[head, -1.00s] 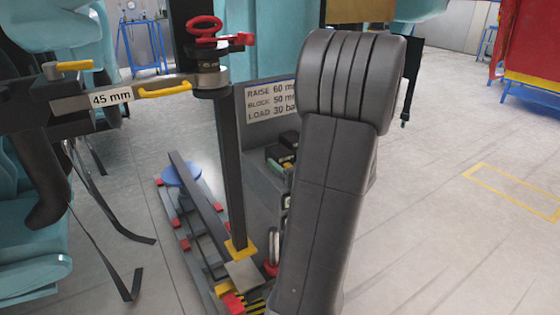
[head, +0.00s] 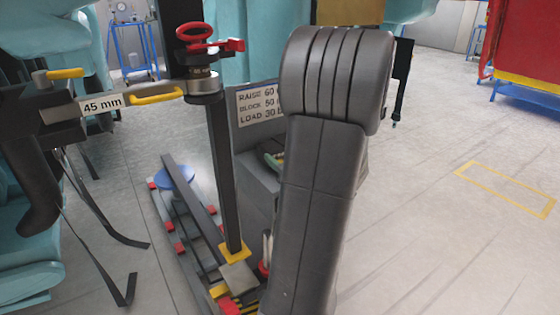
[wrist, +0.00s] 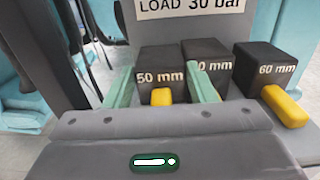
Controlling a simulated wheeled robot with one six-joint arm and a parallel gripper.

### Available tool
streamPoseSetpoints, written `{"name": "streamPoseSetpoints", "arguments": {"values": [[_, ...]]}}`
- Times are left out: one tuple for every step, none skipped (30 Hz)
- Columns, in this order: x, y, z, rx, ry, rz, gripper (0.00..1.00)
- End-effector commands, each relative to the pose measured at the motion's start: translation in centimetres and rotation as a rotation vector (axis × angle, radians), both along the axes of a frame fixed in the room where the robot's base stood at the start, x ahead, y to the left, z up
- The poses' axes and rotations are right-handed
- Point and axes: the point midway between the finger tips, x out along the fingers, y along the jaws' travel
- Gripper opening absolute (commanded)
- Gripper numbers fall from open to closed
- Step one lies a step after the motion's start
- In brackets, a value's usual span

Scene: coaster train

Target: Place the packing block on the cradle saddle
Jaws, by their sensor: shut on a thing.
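The packing block marked 50 mm (wrist: 160,66) is black with a yellow handle (wrist: 161,97), and it shows in the middle of the wrist view. My gripper (wrist: 160,88) has its two green fingers on either side of this block and is shut on it. In the head view my arm hides most of the gripper and the block. I cannot tell for sure which part is the cradle saddle. A grey plate (head: 238,276) lies by the yellow foot of a dark post (head: 225,175).
A second black block (wrist: 215,60), its label partly covered, and a 60 mm block (wrist: 268,66) stand close on the right. A sign (head: 260,104) stands behind. A beam labelled 45 mm (head: 102,104) and a red handwheel (head: 196,33) are at left.

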Motion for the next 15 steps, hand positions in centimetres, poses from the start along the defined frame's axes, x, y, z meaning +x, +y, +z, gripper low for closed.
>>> {"name": "streamPoseSetpoints", "arguments": {"values": [[0.0, 0.0, 1.8, -0.002, -0.008, 0.001, 0.0], [0.0, 0.0, 2.4, -0.002, -0.009, 0.001, 0.0], [0.0, 0.0, 3.2, -0.003, -0.008, 0.001, 0.0], [0.0, 0.0, 3.8, -0.004, -0.009, 0.001, 0.0], [0.0, 0.0, 4.4, -0.002, -0.007, 0.001, 0.0], [0.0, 0.0, 5.1, -0.002, -0.007, 0.001, 0.0], [0.0, 0.0, 5.6, -0.002, -0.007, 0.001, 0.0], [0.0, 0.0, 6.0, -0.001, -0.007, 0.001, 0.0], [0.0, 0.0, 6.5, -0.002, -0.006, 0.001, 0.0], [0.0, 0.0, 6.9, -0.002, -0.005, 0.001, 0.0], [0.0, 0.0, 7.2, -0.002, -0.005, 0.001, 0.0], [0.0, 0.0, 7.5, -0.001, -0.006, 0.001, 0.0], [0.0, 0.0, 7.7, -0.001, -0.006, 0.001, 0.0], [0.0, 0.0, 7.8, -0.001, -0.006, 0.001, 0.0], [0.0, 0.0, 8.0, -0.001, -0.006, 0.001, 0.0]]}}
